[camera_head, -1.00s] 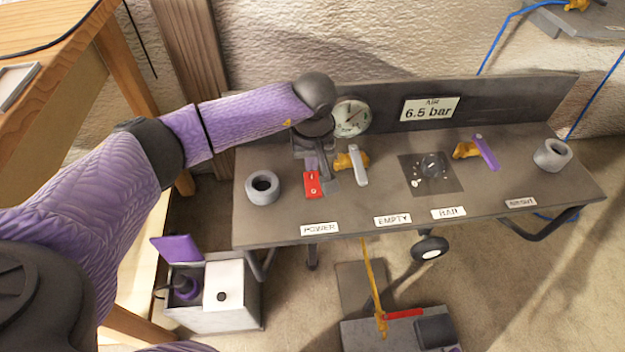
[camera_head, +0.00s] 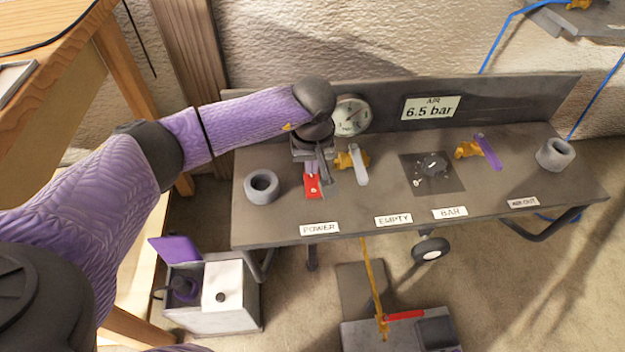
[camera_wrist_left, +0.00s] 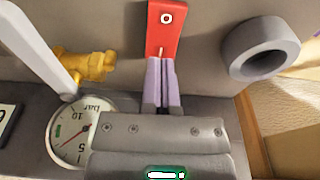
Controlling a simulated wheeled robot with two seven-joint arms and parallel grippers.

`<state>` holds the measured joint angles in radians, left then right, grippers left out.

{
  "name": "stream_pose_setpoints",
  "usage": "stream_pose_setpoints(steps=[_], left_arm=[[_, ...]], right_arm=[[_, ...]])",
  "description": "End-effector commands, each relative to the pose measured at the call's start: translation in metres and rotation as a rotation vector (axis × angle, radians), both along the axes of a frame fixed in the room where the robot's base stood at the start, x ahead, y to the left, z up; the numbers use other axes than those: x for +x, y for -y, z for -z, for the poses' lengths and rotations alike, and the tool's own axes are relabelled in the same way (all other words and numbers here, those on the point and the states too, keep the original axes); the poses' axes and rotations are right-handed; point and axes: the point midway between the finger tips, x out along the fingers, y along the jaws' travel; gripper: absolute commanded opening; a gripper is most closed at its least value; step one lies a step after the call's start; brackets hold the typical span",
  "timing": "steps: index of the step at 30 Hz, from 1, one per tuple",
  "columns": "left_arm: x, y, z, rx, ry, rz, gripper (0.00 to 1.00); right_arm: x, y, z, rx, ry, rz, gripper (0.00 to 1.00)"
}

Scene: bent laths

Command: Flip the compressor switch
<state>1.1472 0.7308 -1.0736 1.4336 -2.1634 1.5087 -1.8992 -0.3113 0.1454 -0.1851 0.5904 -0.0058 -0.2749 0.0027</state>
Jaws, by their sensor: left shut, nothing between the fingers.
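The red switch (camera_head: 313,187) sits on the grey compressor panel (camera_head: 285,215), behind the POWER label (camera_head: 320,229). It also shows in the left wrist view as a red plate with a white ring mark (camera_wrist_left: 164,30). My left gripper (camera_head: 312,172) is shut and empty, with its purple fingertips at the back edge of the red switch. In the left wrist view the closed fingers (camera_wrist_left: 160,65) overlap or touch the switch's near end; exact contact cannot be told. My right gripper is not in view.
A valve with a grey lever (camera_head: 358,165) stands close right of the gripper, and a grey ring (camera_head: 262,186) to its left. The gauge (camera_head: 350,116) is behind.

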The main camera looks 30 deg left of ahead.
Motion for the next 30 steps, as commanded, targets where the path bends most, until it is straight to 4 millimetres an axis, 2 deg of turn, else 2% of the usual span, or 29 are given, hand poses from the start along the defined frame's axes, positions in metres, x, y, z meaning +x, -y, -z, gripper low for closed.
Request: stream_pose_setpoints(steps=[24, 30], left_arm=[[0.000, 0.000, 0.013, 0.000, -0.001, 0.000, 0.00], [0.000, 0.000, 0.001, 0.000, 0.001, 0.000, 0.00]], right_arm=[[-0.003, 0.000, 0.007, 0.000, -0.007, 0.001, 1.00], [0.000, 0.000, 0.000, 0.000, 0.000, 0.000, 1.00]])
